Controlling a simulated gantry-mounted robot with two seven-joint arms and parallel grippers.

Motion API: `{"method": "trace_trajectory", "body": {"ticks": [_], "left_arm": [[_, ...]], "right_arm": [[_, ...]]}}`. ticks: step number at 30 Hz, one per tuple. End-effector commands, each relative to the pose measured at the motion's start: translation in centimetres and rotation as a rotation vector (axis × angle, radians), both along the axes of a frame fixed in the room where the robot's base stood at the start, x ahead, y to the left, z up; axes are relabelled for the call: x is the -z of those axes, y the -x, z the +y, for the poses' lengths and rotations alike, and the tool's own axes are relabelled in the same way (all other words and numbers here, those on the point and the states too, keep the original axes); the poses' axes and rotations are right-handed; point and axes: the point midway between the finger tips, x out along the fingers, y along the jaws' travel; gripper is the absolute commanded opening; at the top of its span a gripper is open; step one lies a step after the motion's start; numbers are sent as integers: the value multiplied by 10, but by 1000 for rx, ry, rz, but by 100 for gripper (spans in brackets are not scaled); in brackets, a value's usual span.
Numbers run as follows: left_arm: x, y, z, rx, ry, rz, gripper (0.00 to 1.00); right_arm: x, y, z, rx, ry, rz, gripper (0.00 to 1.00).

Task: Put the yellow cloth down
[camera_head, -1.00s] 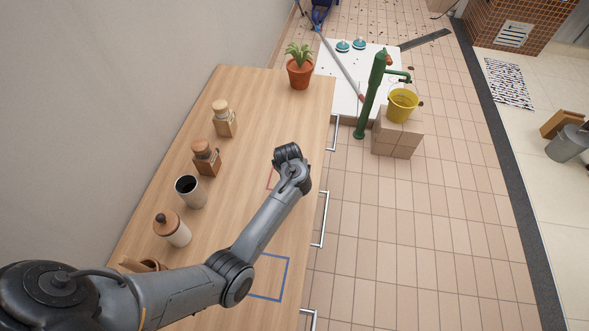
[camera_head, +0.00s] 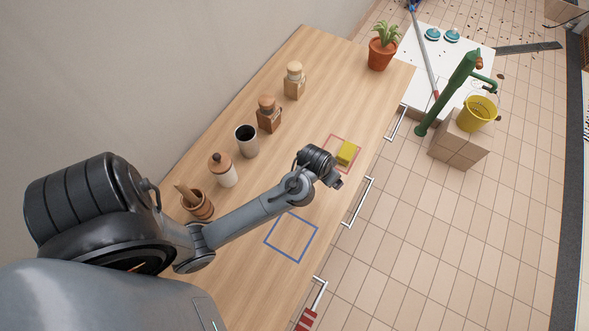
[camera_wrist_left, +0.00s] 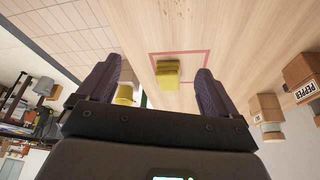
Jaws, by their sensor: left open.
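The yellow cloth (camera_head: 347,152) is a small folded block lying on the wooden counter, inside the red square outline (camera_head: 329,139). My left gripper (camera_head: 336,182) is just in front of the cloth, low over the counter, with its fingers partly hidden behind the wrist. In the left wrist view the two dark fingers (camera_wrist_left: 158,84) stand wide apart and empty. The cloth (camera_wrist_left: 168,75) shows between them in that view, apart from both. My right gripper is not in view.
A blue square outline (camera_head: 291,238) on the counter is empty. Along the wall side stand a utensil pot (camera_head: 197,205), a white jar (camera_head: 223,171), a dark-mouthed cup (camera_head: 246,141) and two shakers (camera_head: 269,114). A potted plant (camera_head: 381,54) stands at the far end.

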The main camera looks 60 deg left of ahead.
Motion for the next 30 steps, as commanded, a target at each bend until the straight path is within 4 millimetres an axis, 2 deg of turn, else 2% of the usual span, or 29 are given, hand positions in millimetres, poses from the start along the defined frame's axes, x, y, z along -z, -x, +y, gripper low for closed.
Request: {"method": "trace_trajectory", "body": {"ticks": [1, 6, 9, 12, 17, 26, 30], "left_arm": [[-3, 28, -12, 57, -4, 13, 93], [-25, 101, -49, 218, -10, 49, 93], [-39, 133, -63, 286, -14, 65, 93], [-48, 155, -73, 329, -16, 76, 93], [-56, 168, -79, 358, -20, 81, 93], [-57, 167, -79, 358, -20, 80, 93], [-65, 167, -79, 358, -20, 80, 93]], "right_arm": [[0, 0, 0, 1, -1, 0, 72], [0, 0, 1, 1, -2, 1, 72], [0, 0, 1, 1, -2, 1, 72], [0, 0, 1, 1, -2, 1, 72], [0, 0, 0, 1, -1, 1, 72], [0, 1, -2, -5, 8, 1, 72], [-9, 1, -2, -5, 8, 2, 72]]}}
